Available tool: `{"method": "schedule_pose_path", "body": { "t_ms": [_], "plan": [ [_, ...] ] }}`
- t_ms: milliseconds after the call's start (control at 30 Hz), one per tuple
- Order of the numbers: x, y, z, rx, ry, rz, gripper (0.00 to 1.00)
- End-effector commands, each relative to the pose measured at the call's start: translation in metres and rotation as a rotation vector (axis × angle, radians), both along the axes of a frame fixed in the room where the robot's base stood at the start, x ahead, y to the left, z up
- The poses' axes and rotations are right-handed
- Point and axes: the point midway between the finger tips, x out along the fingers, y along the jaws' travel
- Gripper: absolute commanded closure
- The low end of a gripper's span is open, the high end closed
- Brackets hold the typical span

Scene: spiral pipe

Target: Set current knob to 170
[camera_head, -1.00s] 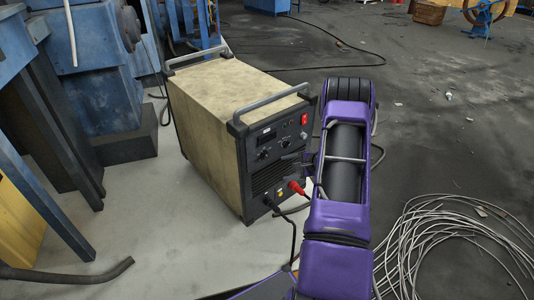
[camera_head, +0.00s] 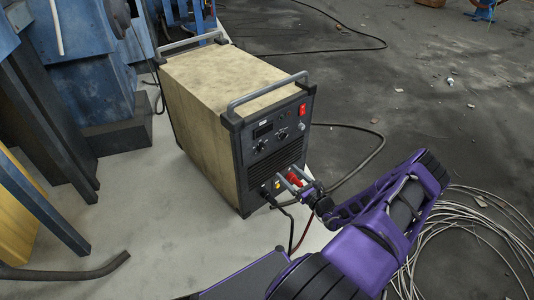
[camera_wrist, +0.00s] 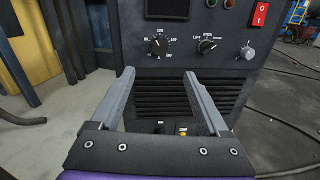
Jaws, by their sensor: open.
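The current knob (camera_wrist: 158,46) is a black dial ringed by white numbers, on the left of the welding machine's dark front panel. It also shows in the head view (camera_head: 260,145). Its exact reading is too small to tell. My gripper (camera_wrist: 159,75) is open and empty, its two grey fingers spread in front of the panel. In the wrist view the knob appears just above and between the fingertips, with no contact visible. In the head view my gripper (camera_head: 293,178) is low before the panel, below the knobs and near the red cable plug.
A second black knob (camera_wrist: 207,46) sits right of the current knob, with a small silver knob (camera_wrist: 248,53) and a red switch (camera_wrist: 260,14) further right. Vent slats and cable sockets lie below. Coiled wire (camera_head: 470,240) lies on the floor at right.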

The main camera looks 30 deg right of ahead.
Motion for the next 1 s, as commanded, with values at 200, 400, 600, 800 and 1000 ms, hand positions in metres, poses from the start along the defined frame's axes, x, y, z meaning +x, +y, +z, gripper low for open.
{"method": "schedule_pose_path", "body": {
  "t_ms": [200,400,600,800,1000],
  "plan": [
    [0.05,0.004,-0.001,-0.002,0.0,0.002,0.21],
    [0.092,0.007,-0.001,-0.003,0.001,0.003,0.21],
    [0.123,0.009,-0.001,-0.003,0.002,0.002,0.21],
    [0.135,0.009,-0.001,-0.003,0.003,0.002,0.21],
    [0.136,0.009,0.0,-0.002,0.003,0.001,0.21]
  ]
}}
